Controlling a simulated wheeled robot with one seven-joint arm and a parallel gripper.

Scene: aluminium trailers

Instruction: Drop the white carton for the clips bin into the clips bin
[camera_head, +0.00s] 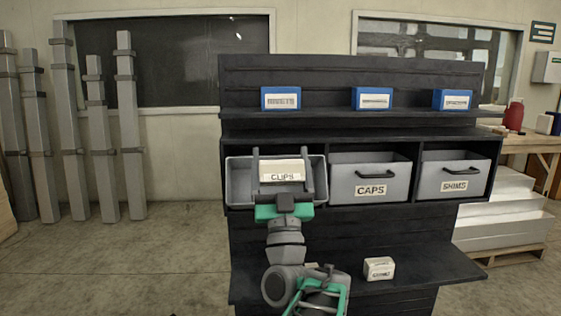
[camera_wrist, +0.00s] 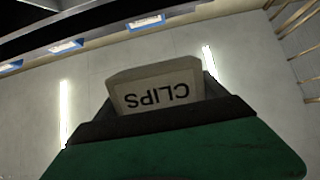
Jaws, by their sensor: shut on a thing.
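The white carton (camera_head: 283,171), labelled CLIPS, is held between the fingers of my gripper (camera_head: 284,168). My gripper is shut on it. The carton also shows in the wrist view (camera_wrist: 157,90), where its label is upside down. In the head view the carton is in front of or over the left grey bin (camera_head: 238,181) in the rack. My gripper and the carton cover the middle of that bin, so its label is hidden. I cannot tell how far the carton is above or inside the bin.
Two grey bins, CAPS (camera_head: 371,177) and SHIMS (camera_head: 455,176), stand to the right in the same dark rack (camera_head: 350,137). Blue boxes (camera_head: 373,98) stand on the shelf above. Another white carton (camera_head: 379,268) sits on the lower ledge (camera_head: 425,272).

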